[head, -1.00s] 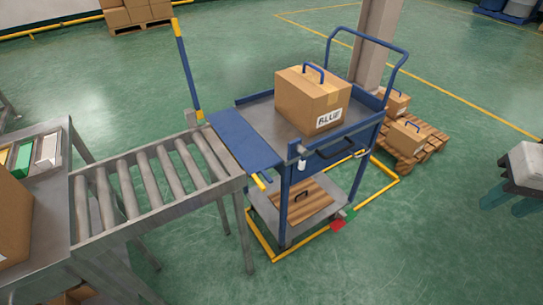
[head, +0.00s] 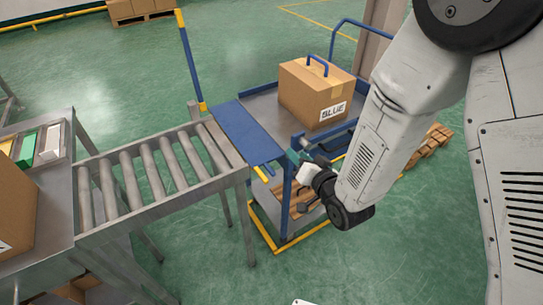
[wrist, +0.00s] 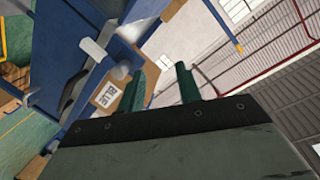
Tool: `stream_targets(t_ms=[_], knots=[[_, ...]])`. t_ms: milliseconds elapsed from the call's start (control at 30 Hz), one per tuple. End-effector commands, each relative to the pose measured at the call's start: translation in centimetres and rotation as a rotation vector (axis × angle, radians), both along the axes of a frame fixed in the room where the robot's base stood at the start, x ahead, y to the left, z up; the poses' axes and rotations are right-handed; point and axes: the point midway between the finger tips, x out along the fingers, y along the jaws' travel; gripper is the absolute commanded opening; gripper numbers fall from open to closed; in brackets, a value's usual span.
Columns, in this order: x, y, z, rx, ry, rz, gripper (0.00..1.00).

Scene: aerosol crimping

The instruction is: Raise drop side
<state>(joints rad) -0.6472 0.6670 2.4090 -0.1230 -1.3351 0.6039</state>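The drop side (head: 248,132) is a blue panel on the left of the blue-framed cart. It lies lowered, about level, between the cart deck and the roller conveyor. My gripper (head: 305,162) is by the cart's near left corner, close to the panel's near end, and partly hides that corner. In the wrist view its two green fingers (wrist: 160,76) are apart with nothing clearly between them. I cannot tell whether a finger touches the knob.
A cardboard box (head: 315,95) labelled BLUE stands on the cart deck. The roller conveyor (head: 165,175) adjoins the panel. A blue post with yellow ends (head: 190,62) rises behind the conveyor. My arm covers the right side.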

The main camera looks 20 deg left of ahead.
Motion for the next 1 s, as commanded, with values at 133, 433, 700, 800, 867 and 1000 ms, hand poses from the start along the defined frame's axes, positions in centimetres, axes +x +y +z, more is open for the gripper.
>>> stream_targets(t_ms=[133,433,700,800,867,1000], knots=[[-2.9,2.0,-2.3,0.117,-0.026,0.058,0.35],[-3.6,3.7,-2.9,0.195,-0.048,0.089,0.35],[-0.7,7.0,-2.8,0.195,-0.047,0.087,0.35],[0.1,7.8,-2.8,0.194,-0.046,0.087,0.35],[0.3,8.2,-2.9,0.193,-0.046,0.086,0.35],[0.7,8.5,-2.9,0.192,-0.046,0.086,0.35]])
